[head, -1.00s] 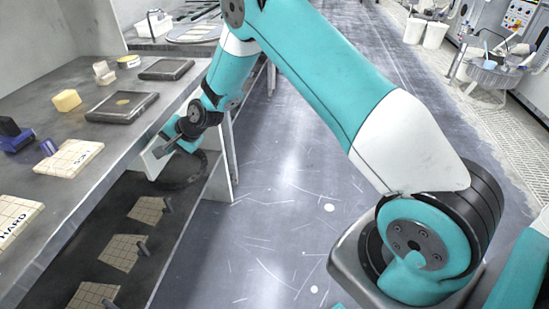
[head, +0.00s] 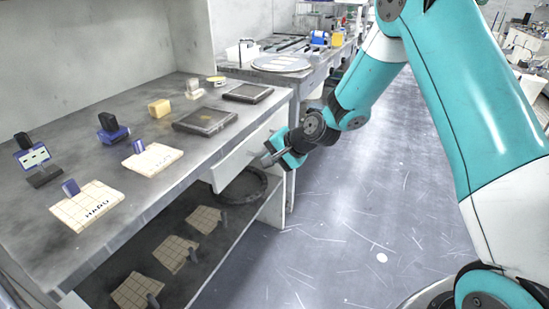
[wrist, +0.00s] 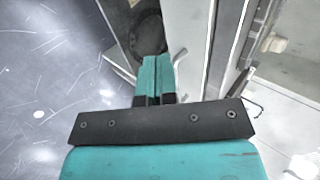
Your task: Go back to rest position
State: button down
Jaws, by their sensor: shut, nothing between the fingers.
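My gripper (head: 275,158) hangs at the front edge of the workbench (head: 205,160), in front of its pale front panel, in the head view. Its fingers are together with nothing between them. In the wrist view my gripper (wrist: 156,98) shows as teal fingers pressed together beyond a dark bar. A dark round ring (head: 243,187) lies on the lower shelf (head: 215,240) behind and below the gripper. I cannot tell whether the gripper touches the panel.
On the bench top are tiled plates (head: 88,205), (head: 152,158), dark flat pads (head: 205,120), (head: 248,93) and a yellow block (head: 159,108). Several tiled plates (head: 173,255) lie on the shelf. The scratched floor (head: 340,225) to the right is open.

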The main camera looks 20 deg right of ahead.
jog(key=s+a+r+n+g+p, duration=0.2)
jog(key=s+a+r+n, duration=0.15)
jog(key=s+r, duration=0.4)
jog(key=s+a+r+n+g+p, duration=0.25)
jog(key=s+r+n, duration=0.25)
jog(key=s+r, duration=0.25)
jog(key=s+r+n+g+h+p, duration=0.1)
jog(key=s+r+n, duration=0.3)
jog(key=s, duration=0.5)
jog(key=s+r+n+g+h+p, duration=0.1)
jog(key=s+r+n, duration=0.3)
jog(key=s, duration=0.6)
jog(key=shift+s+d+r+p, duration=0.15)
jog(key=shift+d+r+p, duration=0.1)
jog(key=shift+r+p, duration=0.1)
jog(key=shift+g, duration=0.25)
